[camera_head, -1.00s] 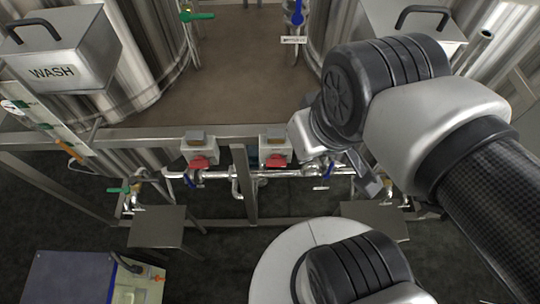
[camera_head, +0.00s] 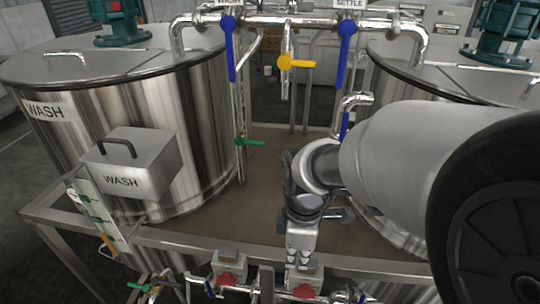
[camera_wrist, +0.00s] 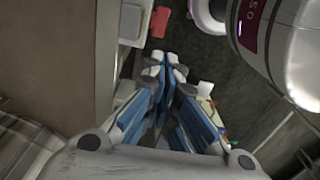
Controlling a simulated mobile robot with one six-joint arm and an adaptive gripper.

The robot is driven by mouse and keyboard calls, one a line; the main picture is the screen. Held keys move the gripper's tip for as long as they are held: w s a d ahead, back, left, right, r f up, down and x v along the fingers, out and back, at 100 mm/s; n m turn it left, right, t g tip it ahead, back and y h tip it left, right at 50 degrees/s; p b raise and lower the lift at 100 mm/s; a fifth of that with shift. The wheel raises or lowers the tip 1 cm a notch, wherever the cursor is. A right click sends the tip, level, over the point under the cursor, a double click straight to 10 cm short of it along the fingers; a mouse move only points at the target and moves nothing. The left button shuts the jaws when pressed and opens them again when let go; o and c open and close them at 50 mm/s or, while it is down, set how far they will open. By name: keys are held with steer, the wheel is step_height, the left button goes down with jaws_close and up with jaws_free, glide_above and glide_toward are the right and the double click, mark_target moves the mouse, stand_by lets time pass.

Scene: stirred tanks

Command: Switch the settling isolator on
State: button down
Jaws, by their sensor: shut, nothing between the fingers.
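Two small grey isolator boxes with red handles sit on the front frame rail in the head view. The left box (camera_head: 229,262) has its red handle (camera_head: 227,281) clear. The right box (camera_head: 313,273) has its red handle (camera_head: 303,292) at the bottom edge. I cannot read a label on either, nor tell from the handles whether they are on. My gripper (camera_head: 299,262) is shut and empty, pointing down just above or in front of the right box and partly hiding it. In the wrist view the closed fingers (camera_wrist: 165,66) show, with a grey box (camera_wrist: 131,20) and red handle (camera_wrist: 160,21) beyond them.
Steel tanks (camera_head: 165,110) stand left and right behind the rail. A SETTLE tag (camera_head: 350,3) hangs above a blue-handled valve (camera_head: 346,45). A grey WASH box (camera_head: 135,165) is at left. Pipes and small valves run below the isolators.

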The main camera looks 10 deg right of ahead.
mark_target(294, 287)
step_height(294, 287, down, 14)
steer(key=b, duration=0.5)
